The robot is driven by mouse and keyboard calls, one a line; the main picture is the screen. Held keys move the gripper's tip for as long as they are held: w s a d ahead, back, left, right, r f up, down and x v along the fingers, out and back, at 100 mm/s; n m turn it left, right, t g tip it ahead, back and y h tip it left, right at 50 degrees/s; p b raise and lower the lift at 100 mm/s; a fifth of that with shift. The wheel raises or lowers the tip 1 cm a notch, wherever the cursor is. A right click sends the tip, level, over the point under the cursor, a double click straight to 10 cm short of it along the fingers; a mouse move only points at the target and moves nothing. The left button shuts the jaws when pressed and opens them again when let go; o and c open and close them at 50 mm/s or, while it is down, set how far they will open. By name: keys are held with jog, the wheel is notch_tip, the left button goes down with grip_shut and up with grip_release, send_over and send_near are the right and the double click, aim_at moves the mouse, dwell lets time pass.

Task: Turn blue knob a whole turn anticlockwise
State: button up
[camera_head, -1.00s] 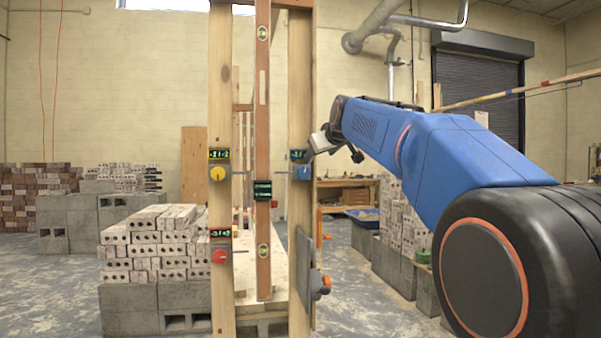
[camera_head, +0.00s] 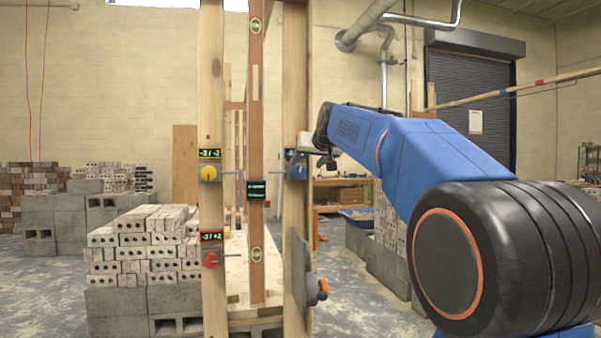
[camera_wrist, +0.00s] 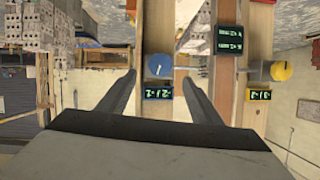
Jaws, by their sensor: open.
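The blue knob (camera_head: 297,172) is on the right wooden post, below a small display. In the wrist view the blue knob (camera_wrist: 158,66) is round with a pale pointer line, and the picture is upside down. My gripper (camera_wrist: 158,76) is open, with one finger on each side of the knob in the picture. The knob sits between the fingertips in that view, but I cannot tell whether they reach around it or stop short. No contact shows. In the head view my gripper (camera_head: 310,143) is small and partly hidden by my wrist, just above and right of the knob.
A yellow knob (camera_head: 208,173) and a red knob (camera_head: 210,260) are on the left post (camera_head: 211,110). A brown middle board (camera_head: 256,130) carries a display. A trowel-like plate (camera_head: 301,270) hangs low on the right post. Bricks (camera_head: 140,250) stand at left.

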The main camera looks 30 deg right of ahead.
aim_at(300, 171)
jog(key=x, duration=0.9)
jog(key=c, duration=1.1)
